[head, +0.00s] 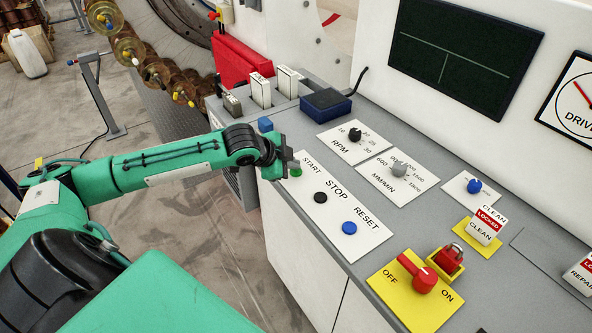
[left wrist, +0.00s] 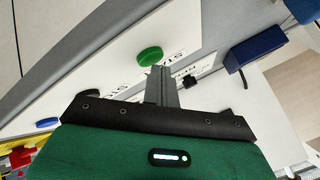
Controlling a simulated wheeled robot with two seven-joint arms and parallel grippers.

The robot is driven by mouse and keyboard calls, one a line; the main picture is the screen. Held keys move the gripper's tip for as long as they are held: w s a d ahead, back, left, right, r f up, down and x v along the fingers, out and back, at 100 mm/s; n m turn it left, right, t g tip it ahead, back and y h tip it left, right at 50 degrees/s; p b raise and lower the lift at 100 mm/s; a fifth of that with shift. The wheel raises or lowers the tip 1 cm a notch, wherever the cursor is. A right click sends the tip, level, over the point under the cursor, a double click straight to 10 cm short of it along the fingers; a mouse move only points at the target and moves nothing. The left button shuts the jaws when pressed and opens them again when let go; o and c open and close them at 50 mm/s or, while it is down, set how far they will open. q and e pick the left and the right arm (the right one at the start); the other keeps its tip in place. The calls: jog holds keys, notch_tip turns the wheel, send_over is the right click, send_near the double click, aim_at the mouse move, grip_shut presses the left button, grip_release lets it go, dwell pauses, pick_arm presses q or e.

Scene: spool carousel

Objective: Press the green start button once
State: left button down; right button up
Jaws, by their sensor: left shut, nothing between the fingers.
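The green start button (head: 295,171) sits on a white plate (head: 330,206) at the left edge of the grey console, beside the word START. It also shows in the left wrist view (left wrist: 150,56) as a green disc just beyond my fingertips. My left gripper (head: 287,158) is shut and empty, right beside the button and partly over it in the head view. I cannot tell whether the fingertips touch the button. On the same plate are the black stop button (head: 320,197) and the blue reset button (head: 349,228). My right gripper is not in view.
A dark blue box (head: 326,102) and RPM knob (head: 355,134) lie beyond the gripper. A red OFF/ON switch (head: 418,275) on a yellow plate and a red padlock (head: 448,258) stand nearer, at right. Spools (head: 130,51) hang at upper left.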

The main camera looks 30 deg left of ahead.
aim_at(292, 172)
pick_arm(q)
jog(key=shift+f, duration=0.4)
dwell(0.6)
jog(key=shift+r+p, duration=0.85)
jog(key=shift+p, duration=0.3)
notch_tip(292, 172, up, 5)
jog(key=p, duration=0.5)
jog(key=shift+p, duration=0.3)
